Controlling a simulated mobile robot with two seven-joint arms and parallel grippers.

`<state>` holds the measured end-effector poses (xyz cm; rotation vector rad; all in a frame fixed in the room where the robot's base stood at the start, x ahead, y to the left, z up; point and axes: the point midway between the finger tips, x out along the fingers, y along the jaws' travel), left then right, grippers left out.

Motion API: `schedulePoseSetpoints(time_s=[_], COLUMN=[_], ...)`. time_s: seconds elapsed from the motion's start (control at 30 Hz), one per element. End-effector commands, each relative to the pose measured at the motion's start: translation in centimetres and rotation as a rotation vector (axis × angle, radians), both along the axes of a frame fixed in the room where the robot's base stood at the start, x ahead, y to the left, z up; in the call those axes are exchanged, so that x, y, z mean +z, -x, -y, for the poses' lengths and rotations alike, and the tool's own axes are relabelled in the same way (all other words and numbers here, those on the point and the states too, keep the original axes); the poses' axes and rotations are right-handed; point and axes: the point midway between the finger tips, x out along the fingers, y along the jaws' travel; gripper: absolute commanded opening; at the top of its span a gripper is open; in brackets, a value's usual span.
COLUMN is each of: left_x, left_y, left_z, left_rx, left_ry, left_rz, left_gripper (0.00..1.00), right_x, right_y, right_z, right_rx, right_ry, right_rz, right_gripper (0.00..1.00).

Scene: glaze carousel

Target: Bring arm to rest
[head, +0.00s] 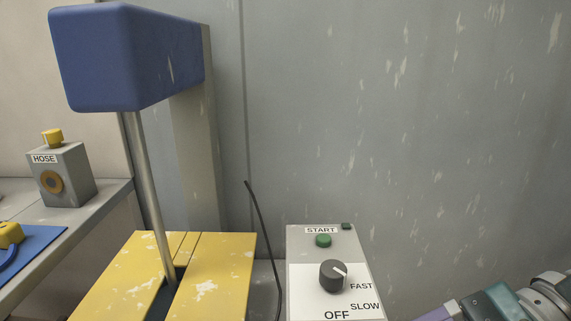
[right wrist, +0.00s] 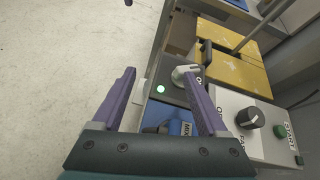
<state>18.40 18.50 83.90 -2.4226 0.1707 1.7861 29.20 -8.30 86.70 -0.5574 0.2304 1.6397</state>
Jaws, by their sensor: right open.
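My right arm enters the head view at the lower right corner, with a purple part of its gripper at the bottom edge. In the right wrist view my right gripper (right wrist: 157,78) is open, its two purple fingers apart with nothing held between them. My left gripper is in neither view.
A control panel (head: 305,279) with a green START button (head: 323,240) and a dark speed knob (head: 332,275) stands left of my right arm. A yellow slatted cover (head: 215,277) surrounds a metal post. A HOSE box (head: 67,180) is at left. Pale floor (right wrist: 60,60) is clear.

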Motion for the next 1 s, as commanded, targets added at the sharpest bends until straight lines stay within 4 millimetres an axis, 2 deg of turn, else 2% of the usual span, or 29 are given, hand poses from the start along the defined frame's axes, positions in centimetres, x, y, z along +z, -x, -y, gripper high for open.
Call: schedulePoseSetpoints(time_s=[0.03, 0.27, 0.37, 0.43, 0.6, 0.7, 0.83, 1.0], left_x=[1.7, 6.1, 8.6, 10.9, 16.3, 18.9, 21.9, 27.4], left_y=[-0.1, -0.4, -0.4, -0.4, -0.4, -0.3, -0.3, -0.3], left_z=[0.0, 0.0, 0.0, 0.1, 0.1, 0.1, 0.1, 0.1], left_rx=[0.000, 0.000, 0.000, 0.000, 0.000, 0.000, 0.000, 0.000], left_ry=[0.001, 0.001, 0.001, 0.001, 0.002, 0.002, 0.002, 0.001], left_rz=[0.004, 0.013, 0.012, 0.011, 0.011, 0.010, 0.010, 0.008], left_gripper=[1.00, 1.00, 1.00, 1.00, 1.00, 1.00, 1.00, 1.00], right_x=[1.0, 2.0, 3.3, 4.9, 10.3, 14.0, 19.2, 24.6], right_y=[0.9, 4.7, 6.3, 7.3, 9.0, 9.7, 10.9, 10.6], right_z=[-0.4, -1.0, -0.9, -0.3, 2.9, 5.7, 10.0, 9.9], right_rx=[0.045, 0.293, 0.429, 0.540, 0.842, 1.007, 1.213, 1.214], right_ry=[0.026, 0.187, 0.281, 0.367, 0.642, 0.810, 1.014, 1.012], right_rz=[0.055, 0.372, 0.544, 0.683, 0.979, 1.066, 1.086, 1.090], right_gripper=[0.76, 0.76, 0.76, 0.76, 0.76, 0.76, 0.76, 0.76])
